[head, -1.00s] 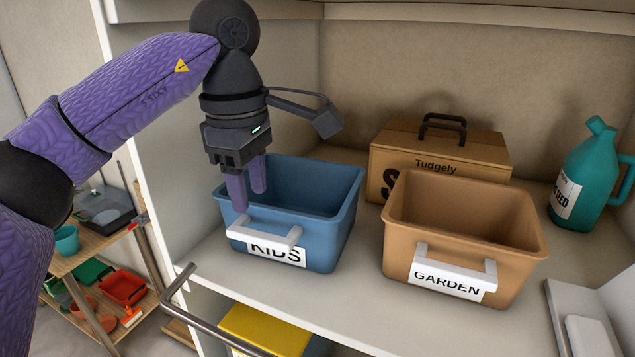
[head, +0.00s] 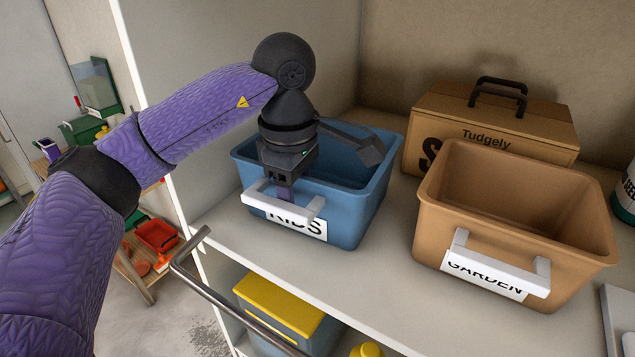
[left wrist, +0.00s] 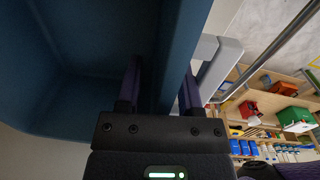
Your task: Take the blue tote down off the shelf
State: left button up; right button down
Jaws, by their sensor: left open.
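The blue tote (head: 358,218) with a white "KIDS" label and white front handle (head: 283,207) sits upright on the shelf. My left gripper (head: 285,190) points down at the tote's front rim, behind the handle. In the left wrist view the gripper (left wrist: 160,88) is open, with one finger inside the blue tote (left wrist: 60,85) and the other outside its front wall, on the side of the handle (left wrist: 215,58). The front wall stands between the fingers. The head view hides most of the fingers. My right gripper is not in view.
A tan "GARDEN" tote (head: 430,225) stands to the right, with a gap between. A cardboard "Tudgely" box (head: 540,135) is behind. A metal bar (head: 235,310) sticks out before the shelf edge. A yellow-lidded box (head: 280,303) sits on the level below.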

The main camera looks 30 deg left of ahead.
pick_arm(q)
grip_shut()
jog(key=shift+w, duration=0.1)
dwell(1.2)
